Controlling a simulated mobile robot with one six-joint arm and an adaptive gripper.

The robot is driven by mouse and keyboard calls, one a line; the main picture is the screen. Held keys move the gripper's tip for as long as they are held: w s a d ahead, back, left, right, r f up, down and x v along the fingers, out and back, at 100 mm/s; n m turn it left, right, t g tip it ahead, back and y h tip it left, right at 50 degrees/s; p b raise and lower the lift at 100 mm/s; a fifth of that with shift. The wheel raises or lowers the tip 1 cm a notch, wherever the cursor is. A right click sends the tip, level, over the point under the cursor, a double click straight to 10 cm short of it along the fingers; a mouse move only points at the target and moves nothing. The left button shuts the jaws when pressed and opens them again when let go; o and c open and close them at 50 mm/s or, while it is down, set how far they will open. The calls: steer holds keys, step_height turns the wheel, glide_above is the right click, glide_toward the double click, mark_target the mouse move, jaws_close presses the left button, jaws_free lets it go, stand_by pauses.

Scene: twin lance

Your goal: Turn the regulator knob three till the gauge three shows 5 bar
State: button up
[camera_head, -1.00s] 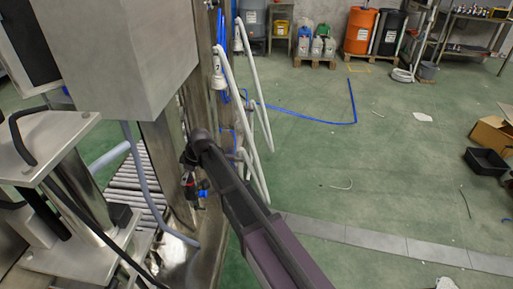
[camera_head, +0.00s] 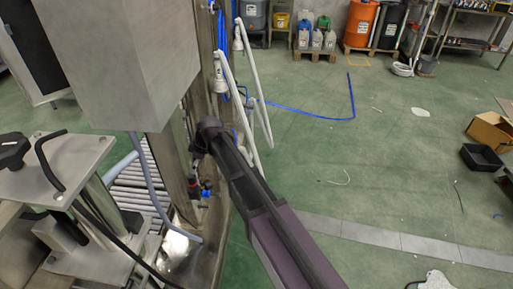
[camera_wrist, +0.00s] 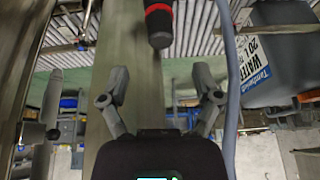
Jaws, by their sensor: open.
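A black knob with a red band (camera_wrist: 158,30) shows at the top centre of the wrist view. It lies in line with the gap between my fingers and apart from them. My gripper (camera_wrist: 160,78) is open and empty, one finger on each side. No number on the knob can be read. In the head view small red and blue fittings (camera_head: 206,193) sit by the upright post, close to the end of my arm, which largely hides the gripper there. No gauge face can be made out in either view.
A metal post (camera_head: 165,150) stands beside my arm, and a grey hose (camera_head: 151,185) hangs left of it. White looped pipes (camera_head: 245,80) stand behind. A roller conveyor (camera_head: 135,185) lies at left. A grey water canister (camera_wrist: 285,50) is at right in the wrist view. Green floor at right is mostly clear.

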steer(key=p+v, duration=0.5)
steer(key=v, duration=0.1)
steer(key=s+d+r+m+p, duration=0.1)
steer(key=d+m, duration=0.1)
steer(key=d, duration=0.4)
steer(key=s+d+r+m+h+p, duration=0.1)
steer(key=d+m+p, duration=0.1)
steer(key=d, duration=0.5)
steer(key=s+d+r+m+h+p, duration=0.1)
steer(key=d+m, duration=0.2)
steer(key=d, duration=0.4)
steer(key=shift+s+r+m+t+p, duration=0.25)
steer(key=shift+r+m+t+p, duration=0.05)
steer(key=shift+r+m, duration=0.1)
steer(key=shift+f, duration=0.1)
steer(key=s+d+m+h, duration=0.1)
steer(key=s+d+m, duration=0.3)
steer(key=d, duration=0.5)
steer(key=s+d+m+h, duration=0.1)
steer(key=s+d+m, duration=0.4)
steer(key=d, duration=0.4)
steer(key=shift+s+d+f+h, duration=0.2)
steer(key=shift+s+h, duration=0.1)
steer(key=shift+s, duration=0.3)
steer(key=shift+c, duration=0.2)
steer(key=c, duration=0.3)
steer(key=shift+s, duration=0.15)
